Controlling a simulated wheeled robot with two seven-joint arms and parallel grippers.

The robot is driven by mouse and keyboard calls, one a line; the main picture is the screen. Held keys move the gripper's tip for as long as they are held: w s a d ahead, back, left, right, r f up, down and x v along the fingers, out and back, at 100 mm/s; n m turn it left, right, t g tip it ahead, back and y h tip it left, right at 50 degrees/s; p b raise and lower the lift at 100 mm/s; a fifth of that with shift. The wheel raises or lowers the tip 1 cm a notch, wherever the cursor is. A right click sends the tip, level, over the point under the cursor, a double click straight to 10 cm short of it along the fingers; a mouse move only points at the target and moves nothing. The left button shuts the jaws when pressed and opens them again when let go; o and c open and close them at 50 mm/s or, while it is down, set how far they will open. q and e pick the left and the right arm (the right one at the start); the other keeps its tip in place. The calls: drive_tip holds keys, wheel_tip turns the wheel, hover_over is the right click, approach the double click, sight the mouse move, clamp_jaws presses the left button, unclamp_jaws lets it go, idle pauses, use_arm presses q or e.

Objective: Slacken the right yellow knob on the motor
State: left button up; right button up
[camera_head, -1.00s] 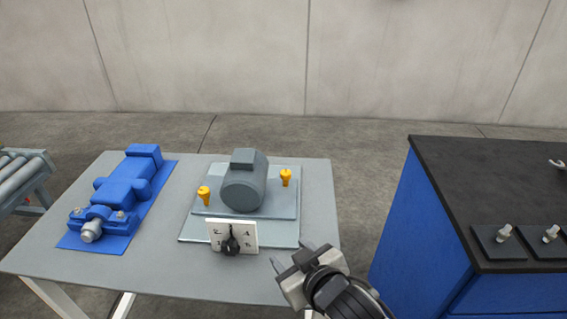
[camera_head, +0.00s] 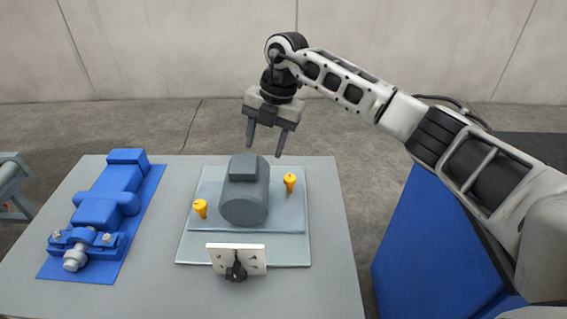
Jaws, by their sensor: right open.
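The grey motor (camera_head: 245,195) sits on a light plate (camera_head: 190,246) on the grey table. The right yellow knob (camera_head: 290,182) stands upright on the plate to the right of the motor. A left yellow knob (camera_head: 200,208) stands on the motor's other side. My right gripper (camera_head: 264,150) is open and empty, fingers pointing down. In the picture it appears just above and behind the motor, up and left of the right yellow knob, not touching it. My left gripper is not in view.
A white dial plate with a black knob (camera_head: 237,271) stands in front of the motor. A blue machine (camera_head: 106,205) lies on the table's left. A blue cabinet (camera_head: 430,245) stands right of the table, partly behind my arm. The table's front right (camera_head: 320,290) is clear.

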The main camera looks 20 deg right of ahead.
sight(290, 177)
drive_tip(key=w+d+r+m+h, duration=0.1)
drive_tip(key=d+r+m+h, duration=0.15)
drive_tip(key=d, duration=0.45)
drive_tip(key=shift+n+g, duration=0.3)
drive_tip(key=shift+n, duration=0.15)
drive_tip(key=f, duration=1)
drive_tip(key=f+p, duration=0.1)
drive_tip(key=f, duration=0.4)
drive_tip(key=shift+a+f, duration=0.2)
drive_tip(key=shift+a, duration=0.1)
drive_tip(key=c, duration=1)
